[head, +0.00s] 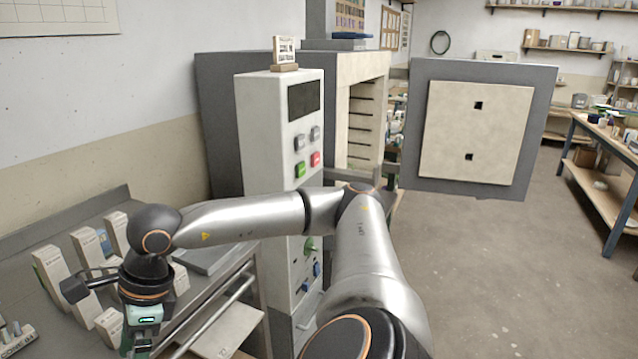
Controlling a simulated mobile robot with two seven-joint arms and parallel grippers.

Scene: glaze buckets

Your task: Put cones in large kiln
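A pale cone holder marked "CONE" (16,342), with small upright cones on it, is at the lower left corner, partly cut off by the frame. The large kiln (220,120) is a grey box behind the white control cabinet. Its pale shelved inside (362,120) shows, and its thick door (478,130) stands swung open to the right. My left gripper (140,318) hangs over the bench at the lower left, to the right of the cone holder and apart from it. Its fingertips are hidden or out of frame. My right gripper is not in view.
Several cream boxes (50,272) stand on the grey bench (85,222) around my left gripper. The white control cabinet (262,130) stands between bench and kiln opening, close behind my arm. The floor (500,270) at right is clear. A worktable (607,200) stands at far right.

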